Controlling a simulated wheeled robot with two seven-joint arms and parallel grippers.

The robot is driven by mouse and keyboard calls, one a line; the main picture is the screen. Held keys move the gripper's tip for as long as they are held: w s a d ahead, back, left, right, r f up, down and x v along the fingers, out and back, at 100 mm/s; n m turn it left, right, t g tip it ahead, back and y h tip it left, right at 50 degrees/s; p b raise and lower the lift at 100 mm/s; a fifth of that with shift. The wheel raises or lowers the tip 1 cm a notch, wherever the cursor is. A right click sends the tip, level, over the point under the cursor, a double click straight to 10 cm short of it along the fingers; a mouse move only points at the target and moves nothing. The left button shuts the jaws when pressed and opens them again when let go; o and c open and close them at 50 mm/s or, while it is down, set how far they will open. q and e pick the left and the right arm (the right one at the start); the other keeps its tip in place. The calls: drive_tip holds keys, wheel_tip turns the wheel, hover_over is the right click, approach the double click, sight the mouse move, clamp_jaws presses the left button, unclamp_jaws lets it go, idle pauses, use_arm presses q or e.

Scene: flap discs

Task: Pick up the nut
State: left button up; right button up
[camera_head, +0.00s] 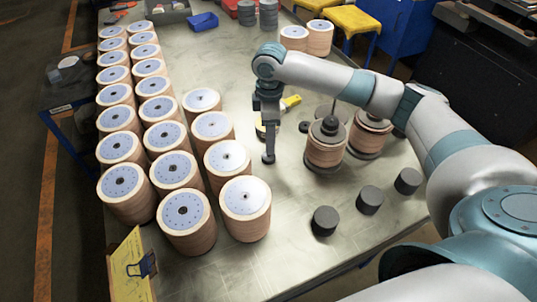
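A small dark round piece (304,127), which looks like a nut, lies flat on the table right of my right gripper. My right gripper (268,158) points down, its tip low over the table, apart from this piece. It is seen edge-on, so its finger gap is hidden. A stack of tan flap discs (325,153) stands on a dark base, with a dark round part (329,126) and a rod on top. A second such stack (369,138) stands behind it, partly hidden by my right arm. My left gripper is out of view.
Several stacks of flap discs (184,211) fill the table's left side. Several dark cylinders (325,221) stand at the front right. A yellow-handled tool (291,101) lies behind my gripper. A blue bin (203,21) is at the back. The table (300,200) is clear in the middle.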

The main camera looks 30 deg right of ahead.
sight(269, 158)
drive_tip(key=shift+f, duration=1.15)
drive_tip(key=shift+s+a+f+p, duration=0.1)
drive_tip(key=shift+a+f+p, duration=0.05)
drive_tip(key=shift+f+p, duration=1.35)
drive_tip(key=shift+f, duration=1.1)
drive_tip(key=shift+c, duration=0.6)
drive_tip(key=c, duration=1)
